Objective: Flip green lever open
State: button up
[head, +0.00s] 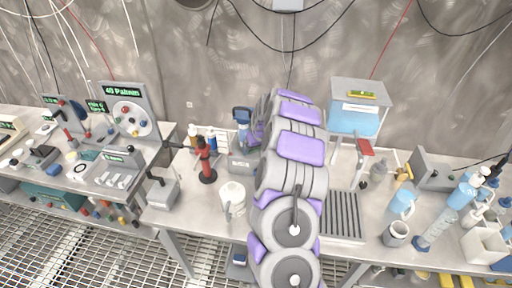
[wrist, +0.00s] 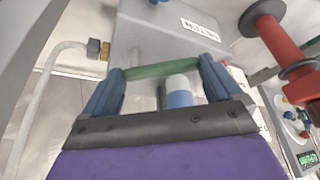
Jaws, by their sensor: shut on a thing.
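The green lever (wrist: 160,70) shows in the wrist view as a green bar crossing between the two blue-grey fingers of my gripper (wrist: 160,75). My gripper is shut on it, with the bar spanning from one fingertip to the other. A grey box (wrist: 150,38) with a white label lies just beyond the lever. In the head view my own arm hides the lever and most of the gripper, so the lever's full angle cannot be told there.
A red valve-like post (head: 206,160) stands left of my arm; a red handle (wrist: 285,45) also shows close on the right in the wrist view. A white mug (head: 232,197) stands near the bench front. Bottles (head: 402,203) crowd the right side.

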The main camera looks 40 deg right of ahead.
jog(key=shift+s+d+r+n+y+b, duration=0.15)
jog(key=shift+n+y+b, duration=0.1)
jog(key=shift+n, duration=0.25)
jog(key=shift+s+r+n+y+b, duration=0.1)
jog(key=shift+r+n+y+b, duration=0.1)
jog(key=shift+n, duration=0.3)
